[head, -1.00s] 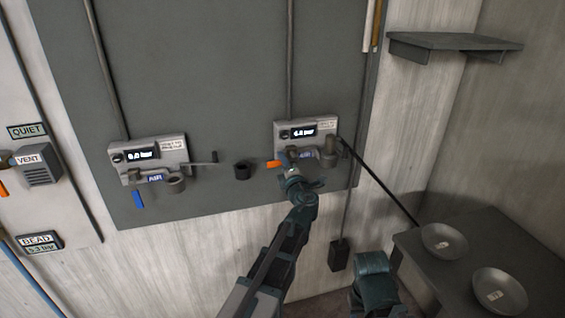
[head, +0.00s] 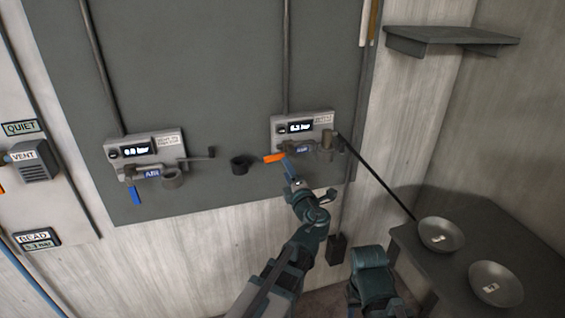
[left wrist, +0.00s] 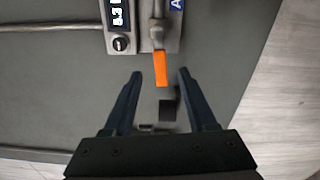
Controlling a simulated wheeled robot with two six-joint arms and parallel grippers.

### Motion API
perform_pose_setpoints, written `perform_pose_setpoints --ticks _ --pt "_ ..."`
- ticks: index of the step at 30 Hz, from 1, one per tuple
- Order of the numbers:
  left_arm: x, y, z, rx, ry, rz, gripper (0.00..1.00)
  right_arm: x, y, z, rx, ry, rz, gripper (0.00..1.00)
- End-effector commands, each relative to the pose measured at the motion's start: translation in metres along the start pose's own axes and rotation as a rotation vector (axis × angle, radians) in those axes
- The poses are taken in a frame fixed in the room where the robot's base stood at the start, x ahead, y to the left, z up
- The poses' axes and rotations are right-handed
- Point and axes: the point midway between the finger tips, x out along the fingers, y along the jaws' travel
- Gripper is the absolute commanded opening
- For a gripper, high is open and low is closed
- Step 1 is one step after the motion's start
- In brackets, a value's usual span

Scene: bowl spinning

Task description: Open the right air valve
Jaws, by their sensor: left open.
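The right air valve (head: 303,148) is on the grey wall panel, under a box with a lit pressure display (head: 300,127). Its orange handle (head: 275,158) points left in the head view. My left gripper (head: 305,178) is open and empty, just below and in front of the valve. Its fingers also show in the left wrist view (left wrist: 160,75). How far the fingertips are from the handle in depth is unclear. My right gripper is out of view.
A dark rod (head: 380,180) slants down from the right box towards a table with two bowls (head: 440,234) (head: 495,284).

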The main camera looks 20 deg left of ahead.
Motion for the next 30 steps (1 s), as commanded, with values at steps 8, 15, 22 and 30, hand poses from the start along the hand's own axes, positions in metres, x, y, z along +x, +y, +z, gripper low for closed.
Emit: perform_pose_setpoints --ticks 8,15,22,30 --pt "-0.043 0.0 0.0 -0.001 -0.001 0.0 0.57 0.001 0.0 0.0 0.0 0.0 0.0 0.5" --pt "-0.052 0.0 0.0 -0.001 0.0 0.001 0.57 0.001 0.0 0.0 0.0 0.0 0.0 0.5" --pt "-0.052 0.0 0.0 -0.001 0.0 0.001 0.54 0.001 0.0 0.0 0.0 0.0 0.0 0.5" --pt "-0.044 -0.002 -0.008 -0.372 0.032 -0.084 0.05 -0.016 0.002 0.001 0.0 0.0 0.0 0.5"
